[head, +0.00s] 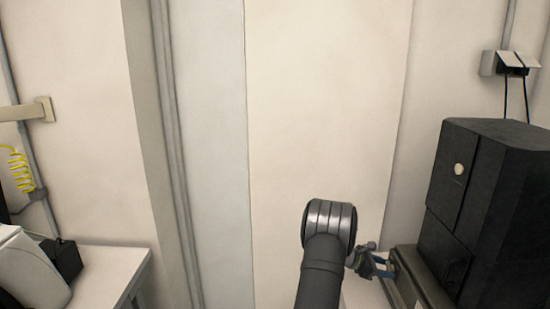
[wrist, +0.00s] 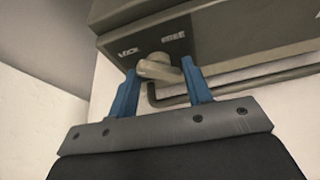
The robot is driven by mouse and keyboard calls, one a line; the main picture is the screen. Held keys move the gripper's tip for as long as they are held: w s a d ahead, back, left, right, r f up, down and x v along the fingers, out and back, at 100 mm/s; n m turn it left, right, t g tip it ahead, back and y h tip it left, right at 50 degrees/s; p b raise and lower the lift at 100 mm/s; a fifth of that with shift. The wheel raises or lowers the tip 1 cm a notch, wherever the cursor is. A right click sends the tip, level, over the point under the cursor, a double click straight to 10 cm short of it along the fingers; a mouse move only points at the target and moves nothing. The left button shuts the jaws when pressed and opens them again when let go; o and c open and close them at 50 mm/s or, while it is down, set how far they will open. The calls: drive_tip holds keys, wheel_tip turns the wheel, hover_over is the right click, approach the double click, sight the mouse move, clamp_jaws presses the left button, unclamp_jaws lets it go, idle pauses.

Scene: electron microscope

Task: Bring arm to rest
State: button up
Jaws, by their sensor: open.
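My gripper (wrist: 160,84) shows in the wrist view with its two blue fingers apart. A beige lever knob (wrist: 158,66) on a dark grey panel lies beyond and between the fingertips. I cannot tell whether the fingers touch it. The panel has a "FREE" label at its right and a "LOCK"-like label at its left. In the head view my gripper (head: 374,266) is at the lower right, beside the low base of a black instrument (head: 490,205). My dark arm rises from the bottom edge and hides part of the area by the gripper.
A bent dark rod (wrist: 185,97) runs below the knob in the wrist view. A white table (head: 105,268) with a pale device (head: 32,268) and a black box (head: 62,258) stands at the left. A wall socket (head: 510,63) with cables is at the upper right. The middle is free before the wall.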

drive_tip(key=shift+s+m+t+h, duration=0.2)
drive_tip(key=shift+m+t+h, duration=0.1)
drive_tip(key=shift+m+t, duration=1.75)
drive_tip(key=shift+m+g, duration=0.35)
drive_tip(key=shift+m, duration=0.1)
drive_tip(key=shift+o, duration=1)
drive_tip(key=a+m+g+h, duration=0.4)
drive_tip(key=a+m, duration=0.5)
drive_tip(key=a, duration=0.8)
drive_tip(key=d, duration=1.7)
drive_tip(key=shift+s+d+f, duration=0.1)
drive_tip(key=shift+f, duration=0.1)
